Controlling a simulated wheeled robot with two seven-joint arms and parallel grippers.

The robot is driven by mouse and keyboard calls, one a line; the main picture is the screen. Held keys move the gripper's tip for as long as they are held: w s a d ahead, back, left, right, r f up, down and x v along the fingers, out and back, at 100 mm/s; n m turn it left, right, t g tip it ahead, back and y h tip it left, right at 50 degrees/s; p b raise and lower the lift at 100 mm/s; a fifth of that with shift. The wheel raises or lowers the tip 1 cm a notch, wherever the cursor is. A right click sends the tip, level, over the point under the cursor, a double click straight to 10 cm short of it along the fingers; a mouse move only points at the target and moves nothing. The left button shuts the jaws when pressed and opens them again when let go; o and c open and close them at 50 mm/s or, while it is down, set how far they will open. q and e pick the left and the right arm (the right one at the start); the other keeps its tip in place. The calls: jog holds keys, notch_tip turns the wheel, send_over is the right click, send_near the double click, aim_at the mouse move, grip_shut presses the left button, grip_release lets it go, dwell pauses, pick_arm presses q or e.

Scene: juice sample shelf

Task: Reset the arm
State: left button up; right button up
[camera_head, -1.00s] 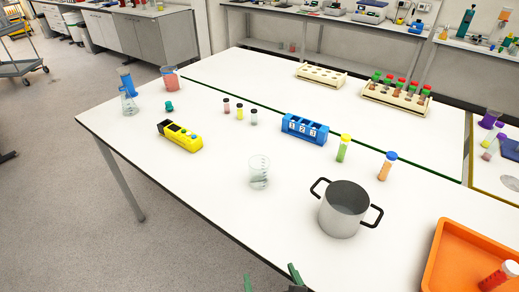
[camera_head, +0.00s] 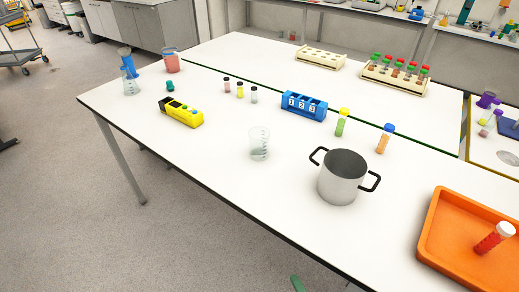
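A small green fingertip (camera_head: 298,284) shows at the bottom edge, right of the middle, in front of the table. It seems to be part of my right gripper; the rest is cut off, so its opening is hidden. My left gripper is not in view. A grey pot (camera_head: 342,178) with two black handles stands upright near the table's front edge. A clear beaker (camera_head: 259,144) stands left of it. Nothing is seen in a gripper.
A blue rack (camera_head: 303,104) marked 1, 2, 3, a yellow device (camera_head: 182,112), small vials and two capped tubes stand on the white table (camera_head: 200,150). Two cream racks (camera_head: 320,59) are at the back. The table's front left area is clear.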

jog(key=s+d+f+n+g+b, duration=0.1)
jog(key=s+d+f+n+g, duration=0.2)
jog(key=s+f+n, duration=0.35)
jog(key=s+d+f+n+g+b, duration=0.1)
jog(key=s+d+f+n+g, duration=0.2)
jog(key=f, duration=0.7)
jog(key=s+d+f+n+g+h+b, duration=0.1)
jog(key=s+d+f+n, duration=0.3)
jog(key=s, duration=0.4)
jog(key=s+d+f+n+g+h+b, duration=0.1)
jog(key=s+d+f+n+g+h, duration=0.1)
jog(key=s, duration=0.7)
notch_tip(320, 180, down, 4)
jog(key=shift+d+r+n+g, duration=0.25)
jog(key=shift+d+n+g, duration=0.65)
jog(key=shift+d, duration=0.15)
